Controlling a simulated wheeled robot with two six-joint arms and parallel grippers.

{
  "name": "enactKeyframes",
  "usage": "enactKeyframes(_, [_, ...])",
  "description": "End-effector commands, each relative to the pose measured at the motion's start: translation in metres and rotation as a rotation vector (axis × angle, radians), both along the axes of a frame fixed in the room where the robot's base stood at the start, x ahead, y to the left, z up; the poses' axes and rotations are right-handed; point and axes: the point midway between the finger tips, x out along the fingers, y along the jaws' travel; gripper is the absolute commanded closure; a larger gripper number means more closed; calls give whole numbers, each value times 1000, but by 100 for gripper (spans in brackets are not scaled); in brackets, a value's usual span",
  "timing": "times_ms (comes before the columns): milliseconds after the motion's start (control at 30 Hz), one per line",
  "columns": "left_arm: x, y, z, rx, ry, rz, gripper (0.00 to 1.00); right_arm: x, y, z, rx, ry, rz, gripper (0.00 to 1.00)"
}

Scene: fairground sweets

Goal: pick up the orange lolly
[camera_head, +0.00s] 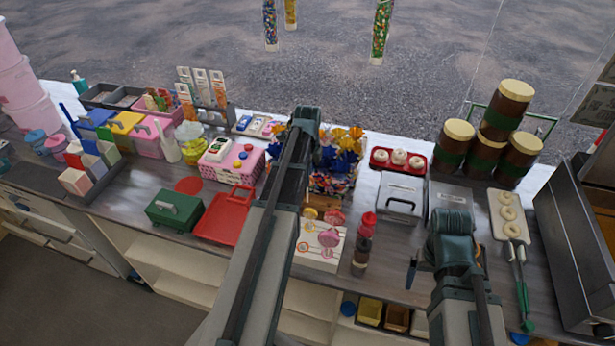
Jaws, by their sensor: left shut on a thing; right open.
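The orange lolly (309,213) shows as a small orange-yellow disc at the back left of the white lolly stand (315,264). Pink lollies (329,238) with pale sticks stand in the same block. My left arm reaches up across the middle of the view. Its gripper (318,201) is low beside the orange lolly and shut on it. The arm hides most of the fingers, and the lolly's stick cannot be made out. My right gripper (446,262) is open and empty above the right part of the counter, largely covered by its own arm.
A bottle with a red cap (363,240) stands just right of the stand. A grey case (400,196) and several brown jars (484,156) are on the right.

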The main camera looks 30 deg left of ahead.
Motion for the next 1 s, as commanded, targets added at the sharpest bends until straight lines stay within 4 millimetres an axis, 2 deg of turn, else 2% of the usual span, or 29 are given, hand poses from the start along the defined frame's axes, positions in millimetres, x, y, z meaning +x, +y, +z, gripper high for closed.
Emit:
enactKeyframes(33, [0,0,16,0,0,0,100,0,0,16,0,0,0,8])
enactKeyframes(100, [0,0,27,0,0,0,100,0,0,27,0,0,1,8])
enactKeyframes(400, [0,0,68,0,0,0,100,0,0,68,2,0,-8,8])
enactKeyframes(867, [0,0,71,0,0,0,100,0,0,71,2,0,-10,8])
enactKeyframes(1000, [0,0,80,0,0,0,100,0,0,80,2,0,-10,8])
